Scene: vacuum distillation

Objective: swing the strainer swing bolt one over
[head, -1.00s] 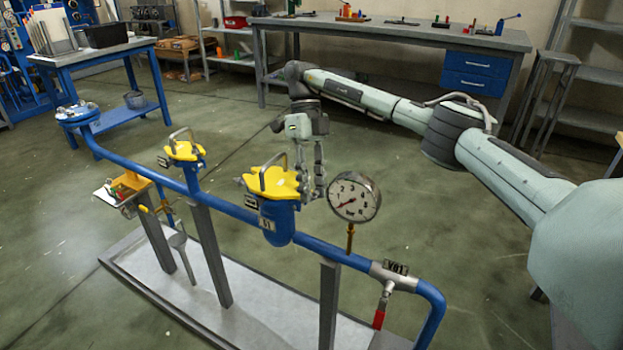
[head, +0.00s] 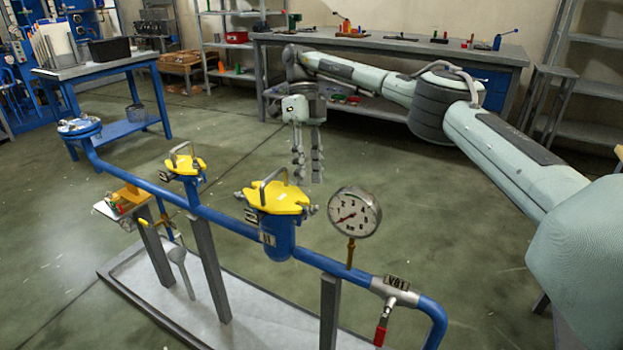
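The larger strainer, a blue body (head: 278,241) with a yellow lid (head: 279,199) and a grey handle, stands on the blue pipe in the middle of the head view. Small grey swing bolts show at the lid's edge, one at left (head: 241,195) and one at right (head: 312,210). They are too small to tell exactly how each lies, and which is bolt one is unclear. My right gripper (head: 308,174) hangs fingers down above and behind the lid, apart from it. Its two fingers are apart with nothing between them. My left gripper is out of view.
A pressure gauge (head: 354,212) stands on the pipe just right of the strainer. A smaller yellow-lidded strainer (head: 185,166) is to the left. A valve with a red handle (head: 380,334) is at lower right. Open floor lies behind the pipe; a workbench (head: 400,46) stands beyond.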

